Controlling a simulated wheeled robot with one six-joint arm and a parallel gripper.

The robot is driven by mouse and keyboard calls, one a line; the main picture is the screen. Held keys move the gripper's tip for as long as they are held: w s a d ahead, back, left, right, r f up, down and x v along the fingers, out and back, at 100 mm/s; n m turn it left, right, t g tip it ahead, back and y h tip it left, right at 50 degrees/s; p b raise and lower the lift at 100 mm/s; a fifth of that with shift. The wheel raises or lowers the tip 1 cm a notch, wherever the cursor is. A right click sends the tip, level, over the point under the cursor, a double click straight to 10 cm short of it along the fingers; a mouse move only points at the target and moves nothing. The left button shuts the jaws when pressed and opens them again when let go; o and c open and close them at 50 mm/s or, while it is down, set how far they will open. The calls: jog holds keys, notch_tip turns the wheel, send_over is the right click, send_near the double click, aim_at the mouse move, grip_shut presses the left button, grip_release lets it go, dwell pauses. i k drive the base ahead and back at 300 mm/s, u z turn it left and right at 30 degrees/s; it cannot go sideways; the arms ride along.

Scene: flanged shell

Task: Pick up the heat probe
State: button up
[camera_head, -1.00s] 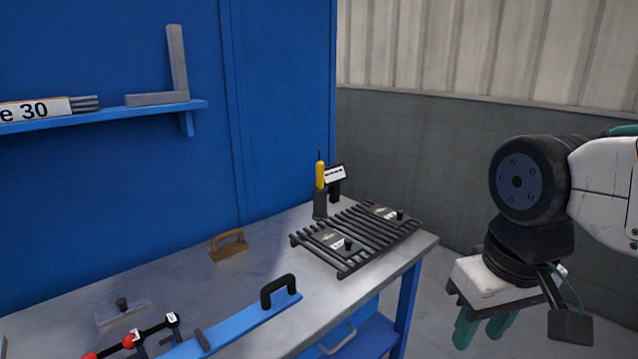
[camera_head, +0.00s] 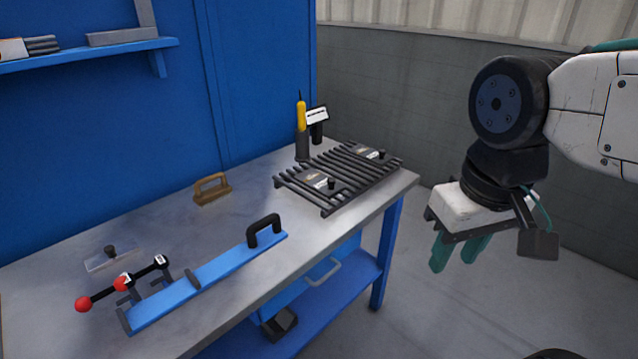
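The heat probe appears to be the yellow-handled tool (camera_head: 301,115) with a thin dark tip pointing up. It stands upright in a dark holder (camera_head: 302,147) at the back right of the workbench, beside a small device with a white display (camera_head: 317,117). My gripper (camera_head: 456,254) hangs to the right of the bench, off its edge and well apart from the probe. Its two green fingers point down with a gap between them, and nothing shows between them.
A black slatted rack (camera_head: 340,177) lies just in front of the probe. The grey workbench (camera_head: 190,256) also bears a blue bar with a black handle (camera_head: 215,277), a red-knobbed tool (camera_head: 83,303) and a brown handled block (camera_head: 212,190). A blue wall shelf (camera_head: 90,52) is at upper left.

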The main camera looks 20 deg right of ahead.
aim_at(301, 105)
jog(key=z, duration=0.35)
jog(key=k, duration=0.45)
jog(key=z, duration=0.9)
jog(key=i, duration=1.05)
jog(key=u, duration=1.05)
jog(key=i, duration=0.75)
jog(key=u, duration=0.6)
